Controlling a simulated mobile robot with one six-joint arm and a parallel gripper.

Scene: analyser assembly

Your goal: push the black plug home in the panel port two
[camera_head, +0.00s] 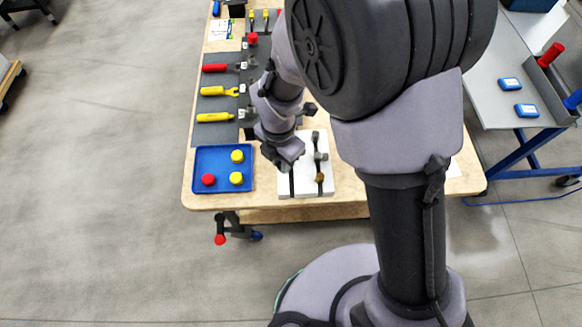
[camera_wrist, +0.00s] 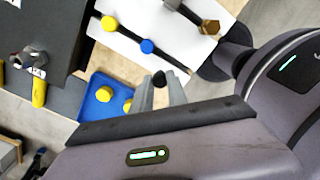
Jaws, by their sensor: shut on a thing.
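The white panel (camera_head: 305,182) lies near the front edge of the wooden table; it also shows at the top of the wrist view (camera_wrist: 165,18). It carries dark strips. A yellow knob-like part (camera_wrist: 108,23) and a blue one (camera_wrist: 147,46) sit along one strip, and a brass hex part (camera_wrist: 209,27) is at the end of another. My gripper (camera_head: 291,160) is over the panel's left side. In the wrist view my gripper (camera_wrist: 161,84) is shut on the black plug (camera_wrist: 158,78), with only its dark end showing between the fingertips. Which port is two cannot be told.
A blue tray (camera_head: 221,187) with red and yellow round pieces stands left of the panel. Red and yellow tools (camera_head: 218,91) lie on a dark mat behind it. A grey side table (camera_head: 495,85) with blue boxes is at right. My arm hides the table's middle.

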